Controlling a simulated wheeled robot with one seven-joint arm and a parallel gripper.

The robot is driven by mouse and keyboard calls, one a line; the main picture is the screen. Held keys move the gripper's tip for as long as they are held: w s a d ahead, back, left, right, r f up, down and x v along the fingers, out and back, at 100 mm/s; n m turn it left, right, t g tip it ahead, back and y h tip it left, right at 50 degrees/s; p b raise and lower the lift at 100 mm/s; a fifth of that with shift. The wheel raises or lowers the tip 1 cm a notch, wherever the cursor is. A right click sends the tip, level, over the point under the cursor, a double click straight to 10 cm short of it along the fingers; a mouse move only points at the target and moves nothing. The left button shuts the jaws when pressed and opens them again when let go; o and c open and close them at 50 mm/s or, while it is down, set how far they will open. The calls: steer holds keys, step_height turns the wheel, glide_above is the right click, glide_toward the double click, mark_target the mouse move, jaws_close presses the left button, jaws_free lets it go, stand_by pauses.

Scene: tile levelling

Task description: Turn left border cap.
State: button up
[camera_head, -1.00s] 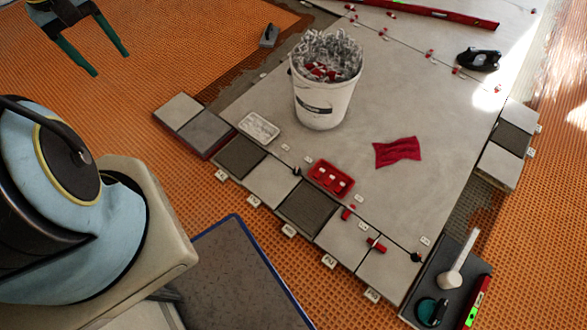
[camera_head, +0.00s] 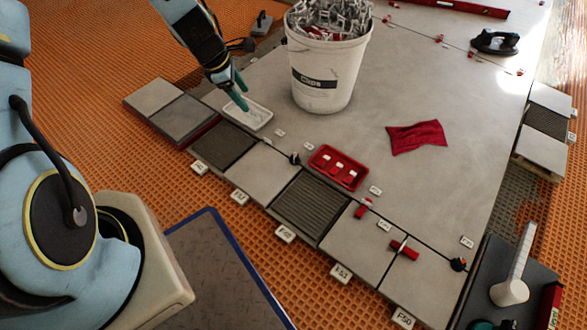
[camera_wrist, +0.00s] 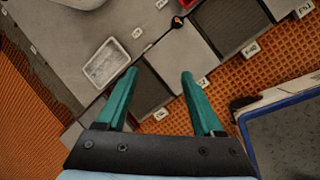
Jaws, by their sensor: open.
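The row of border tiles runs along the near edge of the slab. The leftmost cap (camera_head: 295,158) on it is small and dark, at a tile joint left of the red tray; the wrist view shows it as a dark knob with a red-orange mark (camera_wrist: 177,22). My gripper (camera_head: 243,98) points down over the white tray, left of and behind that cap. In the wrist view my gripper (camera_wrist: 160,75) has its teal fingers apart with nothing between them. The cap lies beyond the fingertips there. Farther right are red caps (camera_head: 404,250) and another dark cap (camera_head: 458,264).
A white bucket (camera_head: 325,75) full of clips stands behind the cap. A white tray (camera_head: 247,112) and a red tray (camera_head: 338,167) flank it. A red cloth (camera_head: 417,137) lies on the slab. A mallet (camera_head: 510,291) stands at the lower right.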

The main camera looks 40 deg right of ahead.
mark_target(294, 155)
steer(key=s+d+f+n+b, duration=0.1)
steer(key=d+f+b, duration=0.3)
steer(key=f, duration=0.5)
steer(key=s+d+f+n+b, duration=0.2)
steer(key=f+b, duration=0.4)
steer(key=f, duration=0.4)
steer(key=s+d+f+n+b, duration=0.2)
steer(key=d+f+b, duration=0.3)
steer(key=f, duration=0.5)
steer(key=shift+s+d+g, duration=0.4)
steer(key=shift+s+d, duration=0.15)
steer(key=shift+s, duration=0.05)
steer(key=shift+r, duration=0.1)
jaws_close()
steer(key=shift+h, duration=0.3)
